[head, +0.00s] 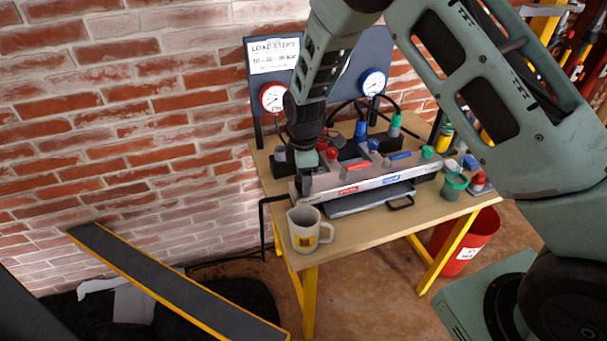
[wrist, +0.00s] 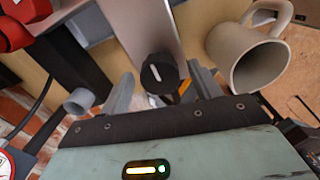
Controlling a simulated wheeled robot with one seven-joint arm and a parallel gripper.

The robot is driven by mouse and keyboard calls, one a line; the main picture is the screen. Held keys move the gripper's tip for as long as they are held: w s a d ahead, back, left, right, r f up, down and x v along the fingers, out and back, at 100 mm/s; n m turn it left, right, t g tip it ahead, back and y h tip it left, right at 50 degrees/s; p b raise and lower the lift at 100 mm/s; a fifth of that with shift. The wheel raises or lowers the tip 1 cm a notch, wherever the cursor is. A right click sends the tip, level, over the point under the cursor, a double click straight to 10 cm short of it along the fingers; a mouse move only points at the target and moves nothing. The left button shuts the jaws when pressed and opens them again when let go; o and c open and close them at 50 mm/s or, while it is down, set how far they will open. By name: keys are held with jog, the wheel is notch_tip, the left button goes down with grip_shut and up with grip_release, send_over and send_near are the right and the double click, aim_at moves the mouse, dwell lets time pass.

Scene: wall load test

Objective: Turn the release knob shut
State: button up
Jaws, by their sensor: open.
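In the wrist view a black round knob (wrist: 158,70) with a white pointer line sits between the two grey fingers of my gripper (wrist: 161,78). The fingers are apart, one on each side of it; I cannot tell whether either touches it. The knob is at the end of a grey metal housing (wrist: 145,25). In the head view my gripper (head: 303,172) is down at the left end of the grey housing (head: 370,174), which bears red and blue labels. There the knob is largely hidden by my gripper.
A beige mug (head: 301,236) stands close by at the table's (head: 345,240) front left corner; it also shows in the wrist view (wrist: 252,55). A red gauge (head: 272,97) and a blue gauge (head: 373,82) are on the panel behind. A green cup (head: 454,186) stands right.

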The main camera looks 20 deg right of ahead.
jog(key=c, duration=1)
jog(key=shift+m, duration=0.4)
jog(key=m, duration=0.3)
jog(key=shift+m, duration=0.3)
jog(key=m, duration=0.4)
jog(key=shift+m, duration=0.3)
jog(key=m, duration=0.4)
jog(key=shift+r+m, duration=0.1)
jog(key=shift+m, duration=2.4)
jog(key=shift+w+a, duration=0.1)
